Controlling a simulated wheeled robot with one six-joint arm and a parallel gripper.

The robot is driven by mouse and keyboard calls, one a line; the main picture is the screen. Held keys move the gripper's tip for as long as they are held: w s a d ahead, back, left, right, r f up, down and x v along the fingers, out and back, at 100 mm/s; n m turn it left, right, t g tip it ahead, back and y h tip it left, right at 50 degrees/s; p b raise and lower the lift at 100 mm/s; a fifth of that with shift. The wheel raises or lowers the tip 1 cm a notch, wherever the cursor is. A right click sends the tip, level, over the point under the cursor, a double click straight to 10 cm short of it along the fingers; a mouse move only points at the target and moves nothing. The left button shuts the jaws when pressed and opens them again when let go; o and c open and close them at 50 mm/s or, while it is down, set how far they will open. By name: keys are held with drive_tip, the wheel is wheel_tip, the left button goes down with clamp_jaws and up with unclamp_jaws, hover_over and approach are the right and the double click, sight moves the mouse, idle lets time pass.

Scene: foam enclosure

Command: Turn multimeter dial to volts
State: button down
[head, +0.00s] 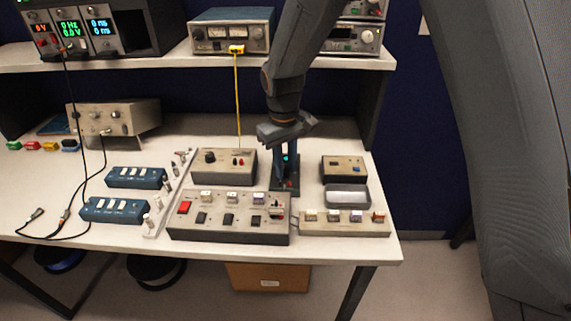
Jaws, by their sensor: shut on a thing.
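The multimeter (277,184) appears to be the small dark device on the bench in the head view, between a grey box with a black knob and a small tan-topped box. My gripper (287,180) points down over it, its fingers in front of most of it. A small teal glow shows between the fingers, and a bit of red shows near their tips. My gripper is shut on what seems to be the dial. The dial itself and its setting are hidden.
A grey knob box (224,166) stands close on the left, and a wide switch panel (228,230) in front. A tan-topped box (343,168) and grey tray (347,195) lie right. A yellow cable (238,100) hangs from the shelf instrument (231,31). Two blue switch boxes (136,177) sit farther left.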

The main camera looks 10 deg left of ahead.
drive_tip(key=shift+a+r+m, duration=0.1)
drive_tip(key=shift+m, duration=1.5)
drive_tip(key=c, duration=1.5)
unclamp_jaws()
drive_tip(key=shift+a+r+b, duration=0.1)
drive_tip(key=shift+r+b, duration=0.8)
drive_tip(key=shift+r, duration=2.95)
